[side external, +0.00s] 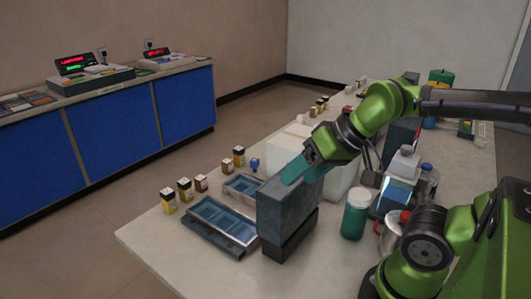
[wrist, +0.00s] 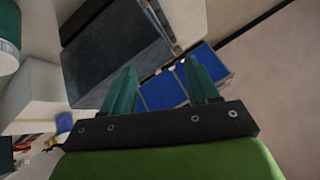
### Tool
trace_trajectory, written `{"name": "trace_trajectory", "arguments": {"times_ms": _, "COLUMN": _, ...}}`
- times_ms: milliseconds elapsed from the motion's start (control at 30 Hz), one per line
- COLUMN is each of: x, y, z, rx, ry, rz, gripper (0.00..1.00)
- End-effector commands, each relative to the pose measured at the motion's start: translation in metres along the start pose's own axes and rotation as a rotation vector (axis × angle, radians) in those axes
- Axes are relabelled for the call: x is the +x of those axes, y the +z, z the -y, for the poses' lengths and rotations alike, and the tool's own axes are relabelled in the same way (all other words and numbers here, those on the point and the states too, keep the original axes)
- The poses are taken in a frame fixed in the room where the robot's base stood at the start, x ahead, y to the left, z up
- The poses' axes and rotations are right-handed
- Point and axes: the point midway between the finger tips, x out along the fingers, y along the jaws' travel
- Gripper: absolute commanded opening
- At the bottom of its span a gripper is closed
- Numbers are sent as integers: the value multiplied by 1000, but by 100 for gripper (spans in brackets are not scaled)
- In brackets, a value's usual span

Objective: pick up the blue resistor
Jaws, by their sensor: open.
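A small blue object (side external: 255,163), which may be the blue resistor, stands on the table behind the small tray, near the white block. In the wrist view a small blue thing (wrist: 64,123) at lower left, outside the fingers, may be the same one. My gripper (side external: 294,173) has teal fingers and is above the table, by the top of a dark grey box, to the right of the blue object. In the wrist view my gripper (wrist: 161,68) is open, with nothing held between its fingers. The fingertips partly overlap the grey box in the side view.
The dark grey box (side external: 283,210) stands tall close to my gripper. The table's front left is clear.

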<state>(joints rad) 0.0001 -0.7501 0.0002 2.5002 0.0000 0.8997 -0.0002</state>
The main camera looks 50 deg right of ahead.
Motion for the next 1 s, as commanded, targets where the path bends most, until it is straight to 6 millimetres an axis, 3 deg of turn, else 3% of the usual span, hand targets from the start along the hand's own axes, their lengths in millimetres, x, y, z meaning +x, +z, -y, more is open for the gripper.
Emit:
{"name": "trace_trajectory", "arguments": {"times_ms": 167, "x": 2, "y": -7, "z": 0, "rx": 20, "ry": 11, "rz": 11, "gripper": 60}}
{"name": "trace_trajectory", "arguments": {"times_ms": 367, "x": 22, "y": -54, "z": -8, "rx": 178, "ry": 121, "rz": 69, "gripper": 60}}
{"name": "trace_trajectory", "arguments": {"times_ms": 567, "x": 69, "y": -119, "z": -32, "rx": 388, "ry": 337, "rz": 78, "gripper": 60}}
{"name": "trace_trajectory", "arguments": {"times_ms": 700, "x": 110, "y": -158, "z": -54, "rx": 509, "ry": 511, "rz": 27, "gripper": 60}}
{"name": "trace_trajectory", "arguments": {"times_ms": 1000, "x": 201, "y": -221, "z": -96, "rx": 644, "ry": 843, "rz": -234, "gripper": 60}}
